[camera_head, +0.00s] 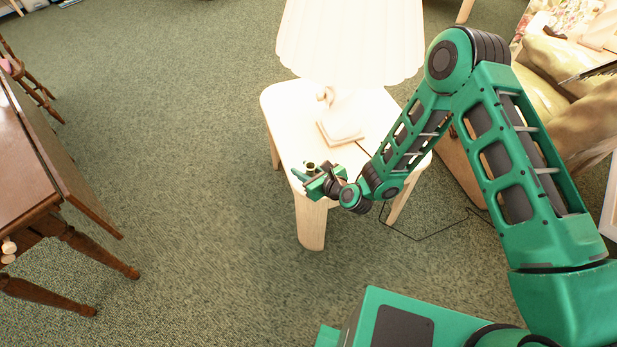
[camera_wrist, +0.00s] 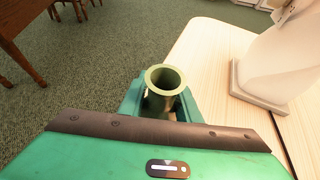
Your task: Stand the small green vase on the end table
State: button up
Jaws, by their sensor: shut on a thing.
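The small green vase (camera_wrist: 165,80) is upright between the fingers of my gripper (camera_wrist: 160,100) in the wrist view, its round mouth facing up. In the head view the vase (camera_head: 310,166) shows as a small pale green top at my gripper (camera_head: 309,178). My gripper is shut on the vase, at the near left edge of the end table (camera_head: 283,108). The pale wooden table top also shows in the wrist view (camera_wrist: 205,48). The vase's base is hidden, so I cannot tell whether it touches the table.
A lit lamp with a large white shade (camera_head: 350,40) and a square base (camera_head: 341,130) stands on the end table, beyond my gripper. A dark wooden table (camera_head: 30,160) stands at the left. A couch (camera_head: 565,75) is at the right. Green carpet between the tables is clear.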

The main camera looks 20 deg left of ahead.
jog(key=shift+w+f, duration=0.25)
jog(key=shift+f, duration=1.9)
jog(key=o, duration=1.1)
jog(key=shift+f, duration=0.1)
jog(key=shift+o, duration=0.2)
jog(key=v, duration=1.2)
jog(key=shift+w+a+r, duration=0.1)
jog(key=shift+w+r, duration=0.05)
jog(key=shift+r, duration=0.05)
